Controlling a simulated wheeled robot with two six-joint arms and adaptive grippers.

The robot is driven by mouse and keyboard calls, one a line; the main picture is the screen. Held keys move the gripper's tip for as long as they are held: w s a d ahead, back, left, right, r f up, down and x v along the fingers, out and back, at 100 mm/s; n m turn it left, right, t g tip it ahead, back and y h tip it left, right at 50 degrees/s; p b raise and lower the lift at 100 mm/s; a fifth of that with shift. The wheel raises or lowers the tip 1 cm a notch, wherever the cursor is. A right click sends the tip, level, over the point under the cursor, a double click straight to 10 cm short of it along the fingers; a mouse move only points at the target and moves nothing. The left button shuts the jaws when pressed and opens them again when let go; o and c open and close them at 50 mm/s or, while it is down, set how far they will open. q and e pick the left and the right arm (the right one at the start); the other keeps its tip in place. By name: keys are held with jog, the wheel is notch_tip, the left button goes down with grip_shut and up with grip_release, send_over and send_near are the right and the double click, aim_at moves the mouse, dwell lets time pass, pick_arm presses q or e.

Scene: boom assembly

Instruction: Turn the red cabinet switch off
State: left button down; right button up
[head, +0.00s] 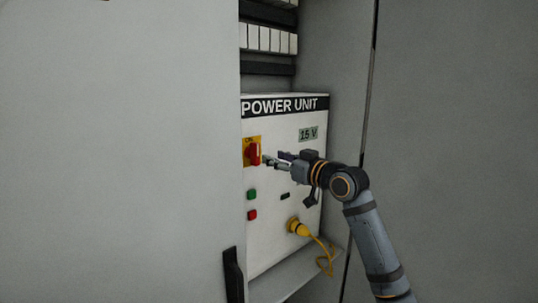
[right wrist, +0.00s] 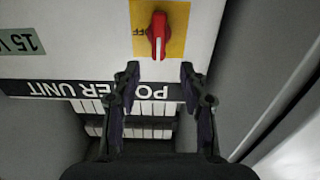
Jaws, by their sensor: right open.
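The red switch (head: 253,154) sits on a yellow plate (head: 247,143) on the white power unit's front, and its handle looks vertical. In the head view "ON" shows above it. The red switch also shows in the right wrist view (right wrist: 158,34), where the picture is upside down and "OFF" is partly readable on the yellow plate. My right gripper (head: 272,158) is just right of the switch, and in the right wrist view my right gripper (right wrist: 160,76) has its two fingers apart, with the handle ahead of the gap. It holds nothing. My left gripper is not in view.
The power unit (head: 285,183) stands inside an open grey cabinet. A green button (head: 251,195), a red button (head: 252,215) and a yellow plug (head: 298,227) with a hanging cable are below the switch. A grey cabinet panel (head: 120,150) stands close on the left.

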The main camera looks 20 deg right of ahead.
aim_at(257, 151)
jog(key=p+x, duration=0.5)
jog(key=x, duration=0.4)
jog(key=shift+w+a+r, duration=0.1)
jog(key=shift+w+a, duration=0.05)
jog(key=shift+w, duration=0.4)
jog(key=shift+w+f, duration=0.3)
jog(key=shift+w, duration=0.05)
jog(key=shift+s, duration=0.1)
jog(key=c, duration=0.8)
